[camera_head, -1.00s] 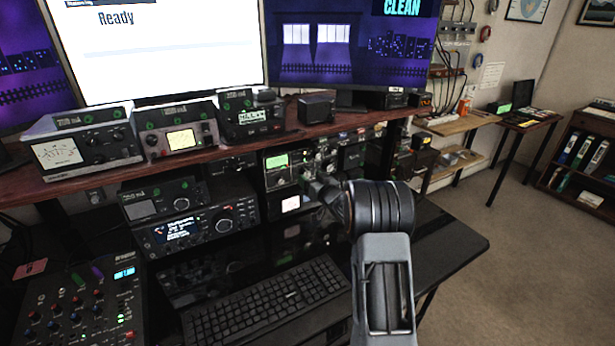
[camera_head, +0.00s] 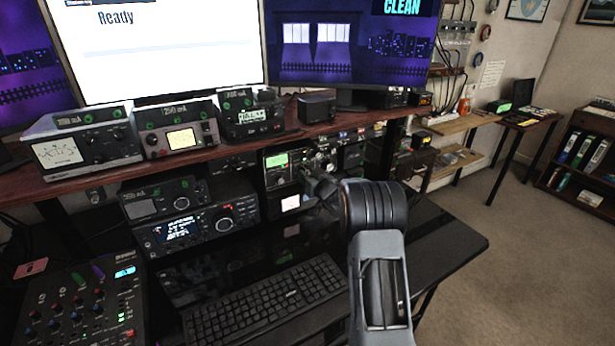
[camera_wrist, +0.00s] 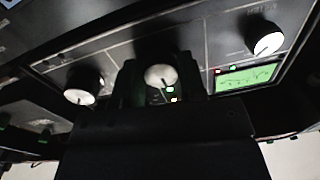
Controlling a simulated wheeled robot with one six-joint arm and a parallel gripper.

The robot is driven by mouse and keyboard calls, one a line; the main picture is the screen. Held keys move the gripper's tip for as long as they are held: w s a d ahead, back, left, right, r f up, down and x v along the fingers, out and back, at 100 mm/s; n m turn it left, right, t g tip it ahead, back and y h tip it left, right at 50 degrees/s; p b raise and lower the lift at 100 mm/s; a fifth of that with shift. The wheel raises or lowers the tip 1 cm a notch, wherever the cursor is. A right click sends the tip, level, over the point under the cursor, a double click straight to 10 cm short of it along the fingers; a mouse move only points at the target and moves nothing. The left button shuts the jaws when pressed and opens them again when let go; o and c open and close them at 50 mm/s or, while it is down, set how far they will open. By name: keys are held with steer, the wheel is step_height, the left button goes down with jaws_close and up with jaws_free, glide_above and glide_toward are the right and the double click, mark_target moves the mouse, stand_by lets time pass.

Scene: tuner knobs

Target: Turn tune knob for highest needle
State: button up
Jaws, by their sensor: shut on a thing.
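In the wrist view my gripper (camera_wrist: 160,90) is shut on a round white-faced knob (camera_wrist: 158,74), with one finger at each side of it. A second knob (camera_wrist: 83,88) is to the left on the same dark panel, and a third knob (camera_wrist: 265,38) is to the upper right. A green screen (camera_wrist: 247,78) with a dark trace lies right of my gripper. In the head view the unit with the green screen (camera_head: 277,161) is under the shelf, and my arm hides part of its front. No needle is clear in the wrist view.
Meter boxes, including a white-faced one (camera_head: 57,153) and a yellow-faced one (camera_head: 181,139), stand on the shelf (camera_head: 130,172). A radio (camera_head: 205,225), a keyboard (camera_head: 265,300) and a mixer (camera_head: 75,305) are on the desk. The desk's right end (camera_head: 450,240) is clear.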

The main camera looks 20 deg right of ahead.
steer(key=shift+c, duration=1)
steer(key=m+p, duration=0.1)
steer(key=m, duration=0.3)
steer(key=o, duration=0.9)
steer(key=s, duration=0.4)
steer(key=s+d, duration=0.1)
steer(key=s, duration=0.4)
steer(key=s+d+b, duration=0.1)
steer(key=s, duration=0.3)
steer(key=shift+s+f, duration=0.1)
steer(key=shift+s, duration=0.2)
steer(key=shift+d, duration=0.1)
